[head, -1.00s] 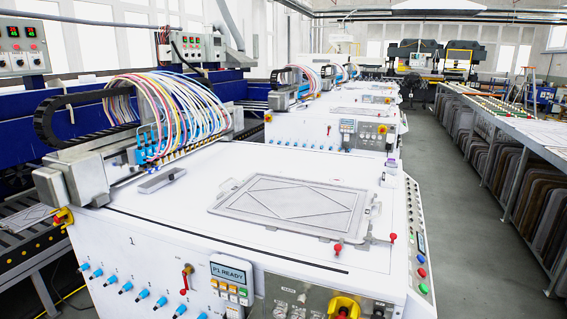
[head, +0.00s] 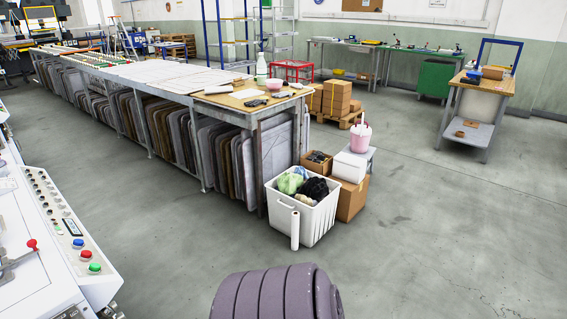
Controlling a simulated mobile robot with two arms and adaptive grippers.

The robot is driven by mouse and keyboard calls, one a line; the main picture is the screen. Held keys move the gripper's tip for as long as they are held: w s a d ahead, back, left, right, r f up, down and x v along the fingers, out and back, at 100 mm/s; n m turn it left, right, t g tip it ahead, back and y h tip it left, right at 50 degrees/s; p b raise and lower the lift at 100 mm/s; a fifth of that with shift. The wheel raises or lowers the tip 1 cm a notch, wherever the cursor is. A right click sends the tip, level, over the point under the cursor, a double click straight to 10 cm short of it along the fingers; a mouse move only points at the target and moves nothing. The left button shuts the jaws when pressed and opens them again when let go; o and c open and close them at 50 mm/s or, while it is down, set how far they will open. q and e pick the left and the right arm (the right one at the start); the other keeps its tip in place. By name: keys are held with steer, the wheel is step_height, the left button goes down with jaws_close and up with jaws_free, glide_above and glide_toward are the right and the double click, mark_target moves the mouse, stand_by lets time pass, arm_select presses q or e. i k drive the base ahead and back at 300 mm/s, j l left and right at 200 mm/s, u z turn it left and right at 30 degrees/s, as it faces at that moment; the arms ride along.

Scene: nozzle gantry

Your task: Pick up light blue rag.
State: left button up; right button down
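I cannot make out a light blue rag for certain. A white bin (head: 309,222) on the floor at the end of the long rack table holds crumpled cloths: a light green one (head: 290,183), a black one (head: 314,188) and a small pale one. A pale flat item (head: 213,89) lies on the wooden end of the table (head: 243,101), too small to identify. Neither of my grippers is in view.
Cardboard boxes (head: 350,200), a white box (head: 349,166) and a pink bucket (head: 361,137) stand behind the bin. A white roll (head: 295,230) leans on its front. A white machine (head: 50,250) is at left. Floor (head: 460,230) at right is open.

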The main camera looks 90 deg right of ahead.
mark_target(300, 170)
steer(key=z, duration=2.95)
steer(key=i+l+z, duration=0.1)
steer(key=i+z, duration=0.15)
steer(key=i, duration=0.3)
steer(key=i+z, duration=0.3)
steer(key=i, duration=0.25)
steer(key=i+j+z, duration=0.1)
steer(key=i+z, duration=0.15)
steer(key=i, duration=0.25)
steer(key=i+j+z, duration=0.25)
steer(key=i, duration=0.3)
steer(key=i+l+u, duration=0.25)
steer(key=i, duration=0.3)
steer(key=i+l+u, duration=0.15)
steer(key=i+u, duration=0.15)
steer(key=i, duration=0.2)
